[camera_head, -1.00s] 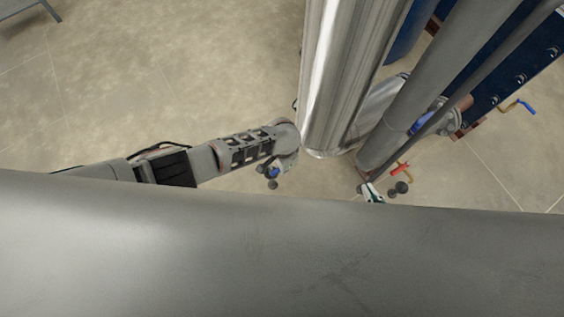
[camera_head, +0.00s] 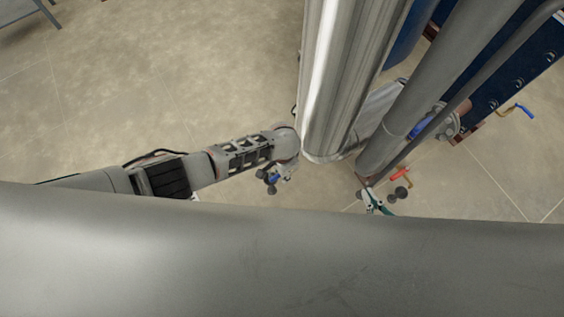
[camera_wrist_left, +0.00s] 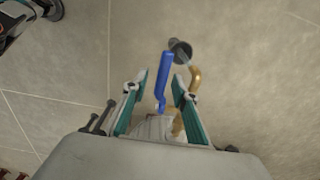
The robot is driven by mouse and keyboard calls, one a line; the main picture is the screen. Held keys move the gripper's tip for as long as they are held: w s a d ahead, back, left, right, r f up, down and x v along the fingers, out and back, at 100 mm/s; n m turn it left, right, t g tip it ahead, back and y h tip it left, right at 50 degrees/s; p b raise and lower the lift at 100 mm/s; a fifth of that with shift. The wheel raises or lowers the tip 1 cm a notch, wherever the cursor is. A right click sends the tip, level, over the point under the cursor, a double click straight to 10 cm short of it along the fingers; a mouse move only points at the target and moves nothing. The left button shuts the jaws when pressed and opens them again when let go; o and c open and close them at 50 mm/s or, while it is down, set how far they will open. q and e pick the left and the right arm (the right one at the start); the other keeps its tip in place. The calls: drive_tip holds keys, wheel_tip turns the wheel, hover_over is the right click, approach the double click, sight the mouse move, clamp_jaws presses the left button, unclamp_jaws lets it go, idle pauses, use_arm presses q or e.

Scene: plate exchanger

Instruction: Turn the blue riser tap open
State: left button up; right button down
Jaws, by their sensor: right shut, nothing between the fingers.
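In the left wrist view, a blue lever (camera_wrist_left: 164,78) stands between the two teal fingers of my left gripper (camera_wrist_left: 161,76). Gaps show on both sides of the lever, so the gripper is open around it. A brass elbow (camera_wrist_left: 195,76) and a dark round end are beside the lever. In the head view, my left arm reaches in from the left to beside the steel column. A small blue part (camera_head: 271,178) shows under its end; I cannot tell its link to the lever. My right gripper (camera_head: 376,204) is shut and empty, below the grey pipes and partly hidden.
A large grey surface (camera_head: 280,260) blocks the bottom of the head view. A shiny steel column (camera_head: 335,80) and grey pipes (camera_head: 425,90) stand right of my left arm. A red lever (camera_head: 400,173) is near my right gripper. Another blue lever (camera_head: 524,110) is far right.

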use_arm(q)
wheel_tip(320, 180, up, 11)
idle(0.6)
drive_tip(key=shift+d+r, duration=0.1)
drive_tip(key=shift+d, duration=0.05)
idle(0.3)
